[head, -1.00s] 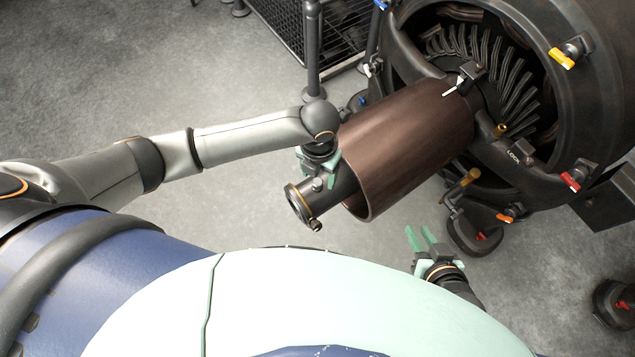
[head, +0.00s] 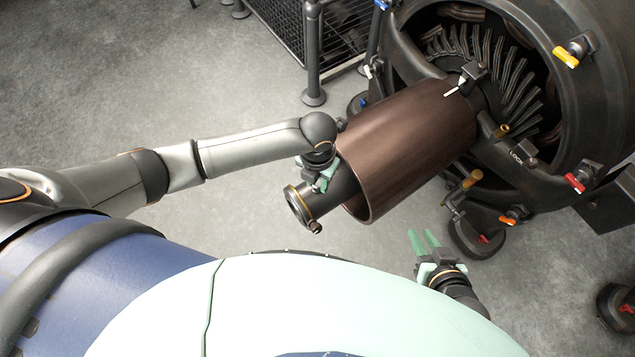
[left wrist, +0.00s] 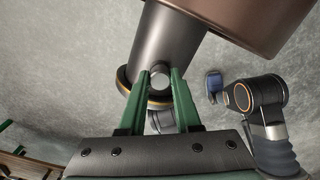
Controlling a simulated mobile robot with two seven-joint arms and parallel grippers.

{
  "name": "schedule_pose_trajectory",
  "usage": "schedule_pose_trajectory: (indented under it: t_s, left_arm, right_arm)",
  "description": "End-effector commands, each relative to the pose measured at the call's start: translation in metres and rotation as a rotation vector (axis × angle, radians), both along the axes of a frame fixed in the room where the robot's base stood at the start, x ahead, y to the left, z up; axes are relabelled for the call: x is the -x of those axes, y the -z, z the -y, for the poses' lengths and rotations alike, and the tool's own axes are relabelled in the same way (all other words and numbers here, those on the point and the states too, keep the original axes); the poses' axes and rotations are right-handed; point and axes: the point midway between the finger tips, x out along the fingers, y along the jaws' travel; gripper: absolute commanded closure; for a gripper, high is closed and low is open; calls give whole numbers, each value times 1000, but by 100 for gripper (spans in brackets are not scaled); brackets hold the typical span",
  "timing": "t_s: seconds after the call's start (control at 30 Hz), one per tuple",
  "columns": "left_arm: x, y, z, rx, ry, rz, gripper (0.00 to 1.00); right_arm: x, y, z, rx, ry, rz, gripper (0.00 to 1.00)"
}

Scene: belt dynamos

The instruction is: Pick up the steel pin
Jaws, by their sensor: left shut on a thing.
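The steel pin (left wrist: 160,76) shows in the left wrist view as a small round grey end between my left fingertips. It is at the side of a dark shaft (head: 337,184) that sticks out of a large brown cylinder (head: 405,145). My left gripper (head: 321,183) is shut on the pin, beside the shaft's flanged end (head: 298,206). The fingers hide most of the pin in the head view; how deep it sits in the shaft cannot be told. My right gripper (head: 423,240) is empty and open, below the cylinder.
The big dark round housing (head: 590,120), with coloured levers such as a yellow one (head: 567,57) and a red one (head: 575,183), fills the right. A mesh rack (head: 310,30) stands at the back. Grey floor (head: 180,70) is clear at the left.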

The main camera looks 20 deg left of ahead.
Motion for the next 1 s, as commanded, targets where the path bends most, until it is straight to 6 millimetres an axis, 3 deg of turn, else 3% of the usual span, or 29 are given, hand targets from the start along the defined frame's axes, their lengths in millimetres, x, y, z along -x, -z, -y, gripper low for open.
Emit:
schedule_pose_trajectory:
  t_s: [0.13, 1.0]
  left_arm:
    - [0, 0, -1, -1, -1, 0, 100]
    - [-1, 0, -1, -3, -1, 1, 100]
  right_arm:
    - [0, 1, 0, 0, -1, -1, 73]
    - [1, 1, -1, -1, -2, -2, 73]
